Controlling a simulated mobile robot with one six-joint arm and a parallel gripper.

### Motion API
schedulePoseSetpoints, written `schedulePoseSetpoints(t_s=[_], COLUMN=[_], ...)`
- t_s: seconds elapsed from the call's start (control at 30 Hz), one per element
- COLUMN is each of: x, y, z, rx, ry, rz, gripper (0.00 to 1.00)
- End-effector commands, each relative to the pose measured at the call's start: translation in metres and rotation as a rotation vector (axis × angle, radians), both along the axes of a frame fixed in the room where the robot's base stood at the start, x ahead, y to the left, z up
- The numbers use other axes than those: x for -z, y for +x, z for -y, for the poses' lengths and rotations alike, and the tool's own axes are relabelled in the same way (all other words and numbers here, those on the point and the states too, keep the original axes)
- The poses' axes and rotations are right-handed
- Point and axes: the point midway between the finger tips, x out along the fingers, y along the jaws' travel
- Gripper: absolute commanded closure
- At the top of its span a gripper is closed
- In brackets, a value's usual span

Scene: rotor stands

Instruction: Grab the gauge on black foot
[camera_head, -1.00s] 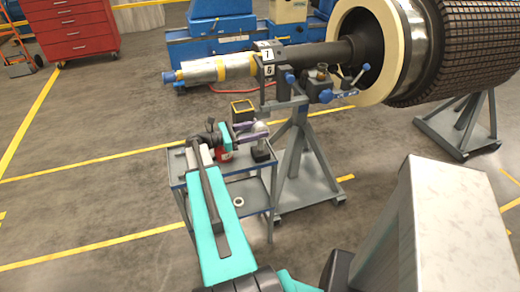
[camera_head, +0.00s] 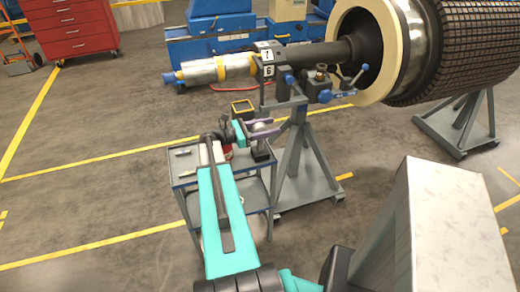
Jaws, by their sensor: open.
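The gauge (camera_head: 259,127) is a small silvery piece standing upright on a black foot (camera_head: 261,152) at the right end of the small grey cart. My gripper (camera_head: 263,128) has two purple fingers pointing right. It is open at the gauge's height, one finger on the far side and one on the near side, so the gauge appears between them. I cannot tell whether either finger touches it. The near finger and my teal wrist hide part of the gauge.
The grey cart (camera_head: 182,165) has a small metal cylinder (camera_head: 183,152) on its top left. A red object (camera_head: 228,152) is partly hidden behind my wrist. A black box with a yellow rim (camera_head: 242,108) stands behind the gripper. A grey rotor stand (camera_head: 297,160) rises close on the right.

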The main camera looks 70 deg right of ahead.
Motion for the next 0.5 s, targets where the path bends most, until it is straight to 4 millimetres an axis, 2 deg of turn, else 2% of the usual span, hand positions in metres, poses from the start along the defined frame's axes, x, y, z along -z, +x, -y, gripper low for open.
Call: schedulePoseSetpoints(t_s=[0.23, 0.5], x=[-0.0002, -0.0002], y=[0.0005, 0.0008], z=[-0.0002, -0.0004], rx=[0.000, -0.001], ry=[0.000, 0.000], rz=[0.000, 0.000], gripper=[0.52, 0.97])
